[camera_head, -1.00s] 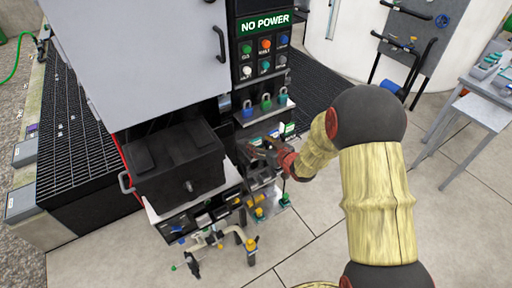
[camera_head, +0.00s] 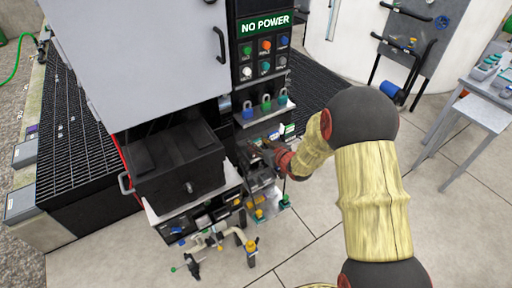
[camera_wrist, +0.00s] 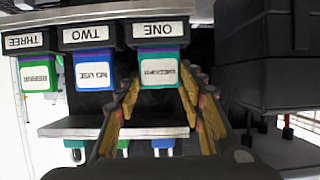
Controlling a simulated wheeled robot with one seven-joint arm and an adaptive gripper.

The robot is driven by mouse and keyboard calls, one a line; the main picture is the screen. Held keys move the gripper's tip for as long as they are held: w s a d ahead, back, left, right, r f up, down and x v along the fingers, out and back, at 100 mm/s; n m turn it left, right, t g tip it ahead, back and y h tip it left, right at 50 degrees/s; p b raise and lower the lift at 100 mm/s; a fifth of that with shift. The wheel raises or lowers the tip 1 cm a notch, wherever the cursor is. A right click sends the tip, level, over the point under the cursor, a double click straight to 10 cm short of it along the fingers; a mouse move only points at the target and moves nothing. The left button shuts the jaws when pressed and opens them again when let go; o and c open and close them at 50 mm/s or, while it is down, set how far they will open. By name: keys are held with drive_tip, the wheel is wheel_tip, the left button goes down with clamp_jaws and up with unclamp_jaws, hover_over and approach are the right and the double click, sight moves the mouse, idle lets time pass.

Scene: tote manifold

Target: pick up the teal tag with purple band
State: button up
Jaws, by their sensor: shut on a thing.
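The teal tag (camera_wrist: 158,56) has a pale label, upside down in the wrist view, and sits under the marker ONE. My gripper (camera_wrist: 158,82) has one finger at each side of this tag and is shut on it. The tag is still at its slot under the marker. In the head view my gripper (camera_head: 264,156) is at the shelf below the padlocks, and the tag there is too small and hidden to tell.
A blue tag (camera_wrist: 93,72) under TWO and a green tag (camera_wrist: 40,73) under THREE hang to the left. A grey ledge (camera_wrist: 75,131) with padlocks lies near my fingers. A black box (camera_wrist: 270,60) stands close on the right.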

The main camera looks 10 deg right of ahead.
drive_tip(key=shift+c, duration=1.4)
drive_tip(key=shift+r, duration=0.5)
wheel_tip(320, 180, up, 2)
drive_tip(key=shift+r+p, duration=0.1)
drive_tip(key=shift+p, duration=0.35)
drive_tip(key=s+r+p, duration=0.2)
drive_tip(key=s+r, duration=0.8)
drive_tip(key=s, duration=0.4)
drive_tip(key=shift+a+p, duration=0.15)
drive_tip(key=shift+p, duration=0.2)
drive_tip(key=shift+f, duration=0.2)
